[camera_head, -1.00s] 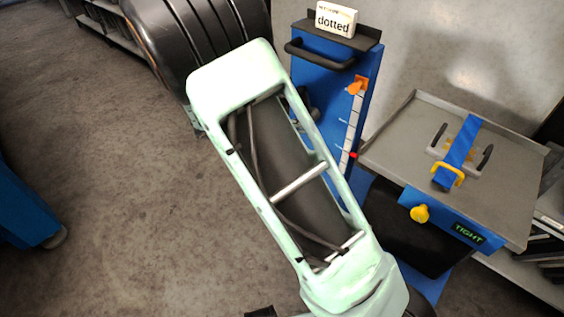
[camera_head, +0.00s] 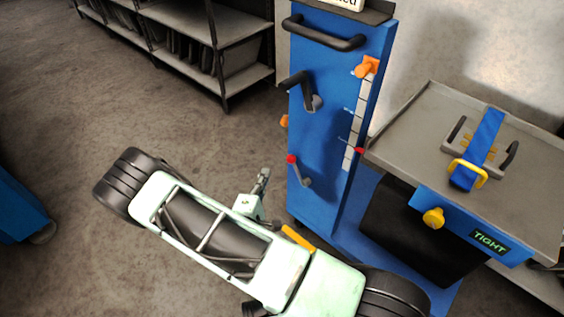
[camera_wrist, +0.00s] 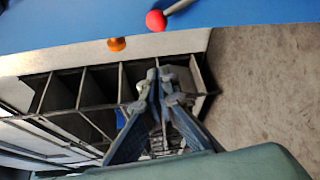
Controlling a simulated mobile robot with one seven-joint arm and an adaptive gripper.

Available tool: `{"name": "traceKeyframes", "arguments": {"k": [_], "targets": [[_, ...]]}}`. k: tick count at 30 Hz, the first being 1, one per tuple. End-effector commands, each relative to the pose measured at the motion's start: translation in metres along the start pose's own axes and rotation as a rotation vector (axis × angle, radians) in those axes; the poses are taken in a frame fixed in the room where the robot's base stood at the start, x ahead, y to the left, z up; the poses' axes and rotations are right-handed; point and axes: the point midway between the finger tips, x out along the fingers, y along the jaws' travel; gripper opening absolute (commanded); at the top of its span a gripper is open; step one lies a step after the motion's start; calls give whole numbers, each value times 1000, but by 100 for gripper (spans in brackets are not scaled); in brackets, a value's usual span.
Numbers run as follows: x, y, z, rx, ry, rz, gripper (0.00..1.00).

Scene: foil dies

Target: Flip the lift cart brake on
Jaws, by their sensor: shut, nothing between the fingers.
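The blue lift cart (camera_head: 325,110) stands right of centre in the head view. A short lever with a red ball knob (camera_head: 292,159) is low on its front. The knob also shows at the top of the wrist view (camera_wrist: 156,20). A yellow-orange bar (camera_head: 298,238) lies near the cart's foot, partly hidden by my arm. I cannot tell which of these is the brake. My gripper (camera_head: 264,175) is left of the lever, apart from it. In the wrist view its fingers (camera_wrist: 158,78) meet at the tips, empty, below the red knob.
A black crank (camera_head: 302,92) and an orange side knob (camera_head: 284,121) are on the column. A grey tray (camera_head: 415,125) carries a strapped die (camera_head: 495,143), with a yellow knob (camera_head: 433,218) and TIGHT sign (camera_head: 490,241) below. Shelves (camera_head: 225,75) stand behind.

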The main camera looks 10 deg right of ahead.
Motion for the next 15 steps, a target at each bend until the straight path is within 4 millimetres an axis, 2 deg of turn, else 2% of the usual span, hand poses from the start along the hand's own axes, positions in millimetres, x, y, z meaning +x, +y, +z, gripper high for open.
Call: {"name": "traceKeyframes", "arguments": {"k": [4, 15], "targets": [[-4, -12, -4, -2, 34, -1, 0], [-3, -12, -5, -1, 35, 0, 0]]}}
